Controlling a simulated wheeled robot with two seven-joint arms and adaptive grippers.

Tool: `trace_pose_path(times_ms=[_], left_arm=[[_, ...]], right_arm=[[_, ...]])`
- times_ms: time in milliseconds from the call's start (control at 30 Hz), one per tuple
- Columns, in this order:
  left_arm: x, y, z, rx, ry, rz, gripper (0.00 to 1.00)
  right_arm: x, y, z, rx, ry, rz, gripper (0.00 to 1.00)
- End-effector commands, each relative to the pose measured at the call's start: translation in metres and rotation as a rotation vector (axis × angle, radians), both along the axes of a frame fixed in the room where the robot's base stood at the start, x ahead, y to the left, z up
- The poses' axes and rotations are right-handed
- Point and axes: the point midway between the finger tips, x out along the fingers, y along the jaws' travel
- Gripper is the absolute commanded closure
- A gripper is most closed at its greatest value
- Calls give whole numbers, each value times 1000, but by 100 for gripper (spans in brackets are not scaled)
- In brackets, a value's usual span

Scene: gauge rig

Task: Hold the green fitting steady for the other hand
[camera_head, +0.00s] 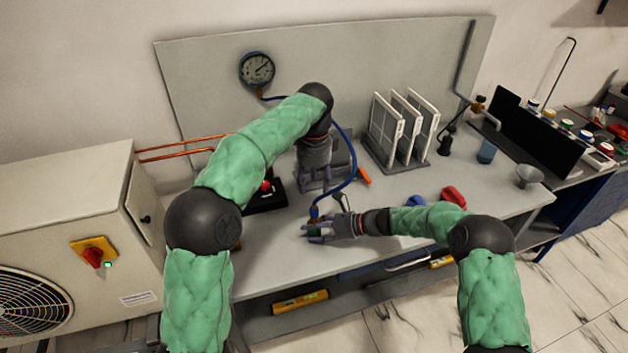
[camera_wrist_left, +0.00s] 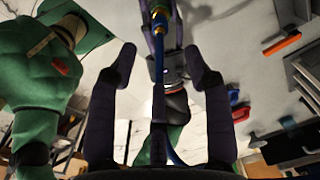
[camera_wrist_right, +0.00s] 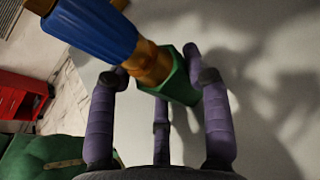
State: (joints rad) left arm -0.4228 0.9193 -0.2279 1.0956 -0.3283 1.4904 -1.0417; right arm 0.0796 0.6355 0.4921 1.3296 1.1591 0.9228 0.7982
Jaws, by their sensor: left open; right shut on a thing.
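The green fitting (camera_wrist_right: 180,78) is a green hex piece between the fingers of my right gripper (camera_wrist_right: 158,83), which is shut on it. A blue sleeve with a brass end (camera_wrist_right: 150,62) meets the fitting; whether they are joined I cannot tell. In the head view my right gripper (camera_head: 316,231) is low over the front of the bench, with the blue hose (camera_head: 350,165) coming down to it. My left gripper (camera_head: 316,183) is open and empty, higher and farther back. In the left wrist view its fingers (camera_wrist_left: 160,65) are apart, with the hose end (camera_wrist_left: 158,18) beyond them.
A pressure gauge (camera_head: 257,70) hangs on the back panel. A rack of white filters (camera_head: 402,128) stands right of my left gripper. A black box with a red knob (camera_head: 265,192) is left of it. Blue and red objects (camera_head: 453,195) lie at the right. The bench's front edge is close.

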Motion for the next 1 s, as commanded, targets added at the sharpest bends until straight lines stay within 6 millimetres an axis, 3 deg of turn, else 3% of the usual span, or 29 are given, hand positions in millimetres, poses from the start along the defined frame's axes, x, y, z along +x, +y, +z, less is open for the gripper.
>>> trace_pose_path(times_ms=[167, 700, 1000], left_arm=[[0, 0, -13, 2, 2, -11, 50], [1, 1, -98, 0, 2, -8, 50], [2, 0, -118, 0, -1, -8, 50]], right_arm=[[0, 0, 0, 0, 0, 0, 95], [0, 0, 0, 0, 0, 0, 95], [0, 0, 0, 0, 0, 0, 95]])
